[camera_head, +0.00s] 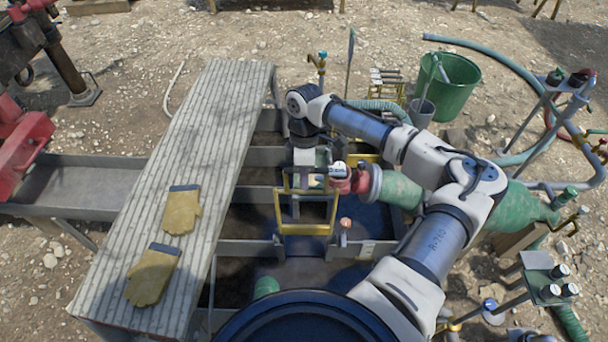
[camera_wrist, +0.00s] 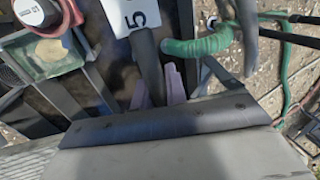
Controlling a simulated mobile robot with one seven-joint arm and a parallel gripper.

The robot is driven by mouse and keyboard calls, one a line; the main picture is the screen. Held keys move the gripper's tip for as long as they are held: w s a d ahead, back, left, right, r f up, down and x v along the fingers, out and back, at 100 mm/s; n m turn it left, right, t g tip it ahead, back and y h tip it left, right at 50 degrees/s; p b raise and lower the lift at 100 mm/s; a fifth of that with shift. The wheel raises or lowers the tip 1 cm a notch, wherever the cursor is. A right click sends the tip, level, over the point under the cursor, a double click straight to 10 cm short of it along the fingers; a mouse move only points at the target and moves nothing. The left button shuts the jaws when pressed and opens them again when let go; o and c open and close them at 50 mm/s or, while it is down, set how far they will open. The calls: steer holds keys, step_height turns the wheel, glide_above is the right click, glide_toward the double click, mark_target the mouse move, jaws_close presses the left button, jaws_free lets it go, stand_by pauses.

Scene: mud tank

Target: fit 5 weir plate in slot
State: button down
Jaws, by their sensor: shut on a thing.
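My gripper (camera_head: 305,172) is low over the tank (camera_head: 250,247), at a yellow frame (camera_head: 306,229). In the wrist view, my gripper (camera_wrist: 158,88) has two mauve fingers shut on a dark bar. The plate's body is mostly hidden in both views. I cannot tell which slot it is at, or whether its lower edge is inside one.
A red coupling (camera_head: 350,181) and green pipe (camera_head: 400,190) are close right of my gripper. The left walkway (camera_head: 215,120) bears two yellow gloves (camera_head: 182,209). A green bucket (camera_head: 455,85) and hoses stand at the back right. Open ground lies behind the tank.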

step_height(320, 180, down, 11)
steer(key=b, duration=0.5)
stand_by(0.8)
step_height(320, 180, down, 9)
steer(key=b, duration=0.4)
stand_by(1.1)
steer(key=shift+f+b, duration=0.3)
steer(key=shift+f, duration=0.05)
steer(key=shift+f+b, duration=1.35)
steer(key=shift+f, duration=1.75)
steer(key=c, duration=1.3)
jaws_free()
steer(key=shift+c, duration=0.2)
